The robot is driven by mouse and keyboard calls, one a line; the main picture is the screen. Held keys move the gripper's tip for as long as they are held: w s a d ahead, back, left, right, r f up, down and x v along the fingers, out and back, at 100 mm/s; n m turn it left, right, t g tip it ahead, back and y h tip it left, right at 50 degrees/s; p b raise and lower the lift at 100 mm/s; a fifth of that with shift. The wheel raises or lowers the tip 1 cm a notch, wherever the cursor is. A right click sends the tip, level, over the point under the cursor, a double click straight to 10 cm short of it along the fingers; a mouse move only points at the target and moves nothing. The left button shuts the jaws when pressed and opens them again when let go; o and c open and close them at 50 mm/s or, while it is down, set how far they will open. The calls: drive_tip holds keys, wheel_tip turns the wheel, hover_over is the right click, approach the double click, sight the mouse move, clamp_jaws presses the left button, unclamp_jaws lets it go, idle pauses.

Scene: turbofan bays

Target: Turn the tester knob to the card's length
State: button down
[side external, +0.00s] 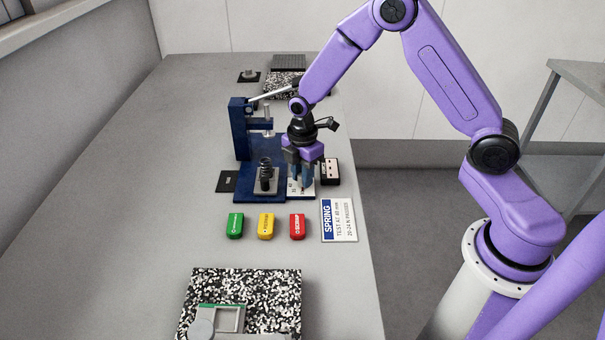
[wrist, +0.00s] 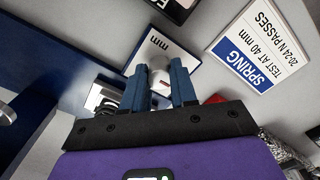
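The blue spring tester (side external: 241,140) stands on the bench with a dark coil spring (side external: 265,172) upright on its plate. Its white dial plate (wrist: 160,45), marked "mm", carries a pale round knob (wrist: 159,72). My gripper (side external: 301,180) points down over the dial plate. In the wrist view its two blue fingers (wrist: 159,80) stand apart, one on each side of the knob; whether they press on it is unclear. The dial's setting cannot be read. The card (side external: 339,220) lies front right of the tester and reads "SPRING, TEST AT 40 mm, 20-24 N PASSES" in the wrist view (wrist: 255,45).
A small dark box with a pale face (side external: 330,171) stands right of the dial. Green (side external: 235,225), yellow (side external: 266,225) and red (side external: 297,226) blocks lie in front of the tester. A speckled board (side external: 270,290) lies nearer. The left bench is clear.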

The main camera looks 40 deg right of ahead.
drive_tip(key=shift+m, duration=0.3)
drive_tip(key=m, duration=0.8)
drive_tip(key=shift+m, duration=0.4)
drive_tip(key=m, duration=0.4)
drive_tip(key=shift+m, duration=2.2)
drive_tip(key=shift+s, duration=0.1)
drive_tip(key=c, duration=0.9)
unclamp_jaws()
